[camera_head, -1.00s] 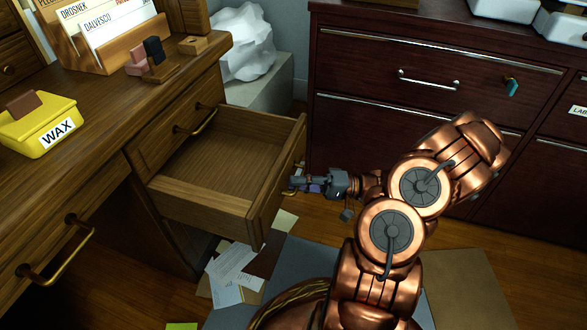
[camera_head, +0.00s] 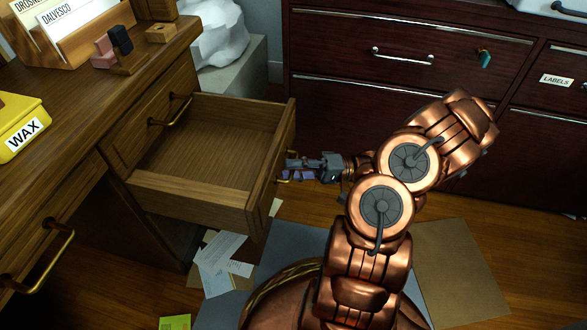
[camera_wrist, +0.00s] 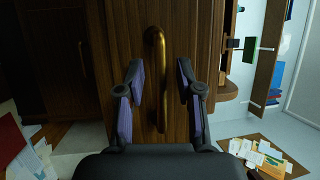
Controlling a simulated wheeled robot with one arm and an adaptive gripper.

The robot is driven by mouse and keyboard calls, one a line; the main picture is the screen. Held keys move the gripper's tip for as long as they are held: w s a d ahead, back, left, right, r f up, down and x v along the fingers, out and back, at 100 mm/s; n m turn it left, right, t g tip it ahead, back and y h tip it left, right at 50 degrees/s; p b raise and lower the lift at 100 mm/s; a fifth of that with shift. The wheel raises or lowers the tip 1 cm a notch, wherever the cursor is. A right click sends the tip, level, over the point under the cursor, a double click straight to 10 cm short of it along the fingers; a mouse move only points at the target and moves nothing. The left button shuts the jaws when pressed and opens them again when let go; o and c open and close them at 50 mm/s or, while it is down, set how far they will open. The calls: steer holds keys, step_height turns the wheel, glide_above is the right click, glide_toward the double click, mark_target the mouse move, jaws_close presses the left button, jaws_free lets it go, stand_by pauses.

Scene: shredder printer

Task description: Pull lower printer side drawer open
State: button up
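The wooden side drawer (camera_head: 192,197) of the desk stands pulled well out and is empty inside. Its brass handle (camera_wrist: 157,72) shows upright in the wrist view. My gripper (camera_head: 290,168) is at the outer face of the drawer front. In the wrist view my gripper (camera_wrist: 160,66) has its two fingers apart, one on each side of the handle, with a gap to it on both sides. In the head view the handle is mostly hidden behind the fingers.
A closed drawer with a brass handle (camera_head: 170,110) is above the open one. A dark red cabinet (camera_head: 345,90) stands behind my arm. Papers (camera_head: 222,262) lie on the floor below the drawer. A yellow wax box (camera_head: 15,125) sits on the desk.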

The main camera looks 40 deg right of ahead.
steer(key=v, duration=1.2)
stand_by(0.3)
steer(key=shift+w+f, duration=0.1)
stand_by(0.4)
steer(key=a+r+n+g+h+p, duration=0.3)
steer(key=a+r+g+p, duration=0.4)
steer(key=a+r+p, duration=0.6)
steer(key=a+r+n+g+h+p, duration=0.25)
steer(key=a+r+g+p, duration=0.5)
steer(key=r, duration=1.05)
steer(key=s+a+r+t+h+p, duration=0.1)
steer(key=s+r+t+h+p, duration=0.1)
steer(key=s+r+h+p, duration=0.4)
steer(key=s+a+r+m+t+h+p, duration=0.1)
steer(key=s+r+h+p, duration=0.5)
steer(key=r+p, duration=0.9)
steer(key=shift+s+a+r+t, duration=0.35)
steer(key=shift+s+a+r, duration=0.55)
steer(key=shift+s, duration=0.25)
